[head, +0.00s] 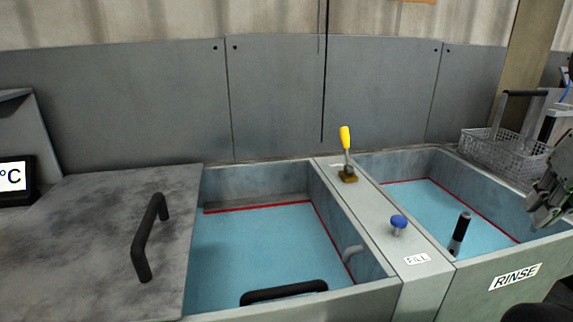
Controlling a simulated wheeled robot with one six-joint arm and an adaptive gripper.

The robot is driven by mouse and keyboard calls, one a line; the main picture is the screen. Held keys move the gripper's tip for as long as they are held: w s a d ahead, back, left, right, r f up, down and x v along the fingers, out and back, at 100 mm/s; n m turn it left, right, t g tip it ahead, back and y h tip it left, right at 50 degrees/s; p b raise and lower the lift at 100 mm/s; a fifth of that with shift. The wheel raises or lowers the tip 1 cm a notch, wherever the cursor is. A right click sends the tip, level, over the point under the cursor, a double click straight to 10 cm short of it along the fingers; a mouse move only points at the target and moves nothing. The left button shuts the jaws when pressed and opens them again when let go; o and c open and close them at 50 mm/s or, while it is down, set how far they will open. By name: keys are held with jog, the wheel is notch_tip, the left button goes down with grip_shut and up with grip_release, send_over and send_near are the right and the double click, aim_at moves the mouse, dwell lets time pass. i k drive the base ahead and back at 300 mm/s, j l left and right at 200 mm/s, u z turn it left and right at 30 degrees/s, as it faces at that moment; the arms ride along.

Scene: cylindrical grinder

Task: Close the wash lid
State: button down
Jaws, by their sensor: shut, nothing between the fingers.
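The wash lid (95,235) appears to be the flat grey mottled plate at the left, with an upright black bar handle (150,238). It lies level to the left of an open tank (215,180) of blue liquid, and most of that liquid is uncovered. No wash label shows on this tank. My gripper (541,214) is at the right edge of the head view, partly cut off. It is shut and empty, above the right side of the rinse tank and far from the lid handle.
The rinse tank (515,276) at right is open, with a dark cylinder (460,232) standing in it. Between the tanks, a yellow lever (346,138) and blue knob (398,222) stick up. A wire basket (490,146) stands behind my gripper. A black bar (283,292) crosses the left tank's front.

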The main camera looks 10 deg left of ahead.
aim_at(113, 246)
jog(key=u, duration=1.75)
jog(key=i+j, duration=0.15)
jog(key=j, duration=0.15)
jog(key=i+j, duration=0.1)
jog(key=j, duration=0.2)
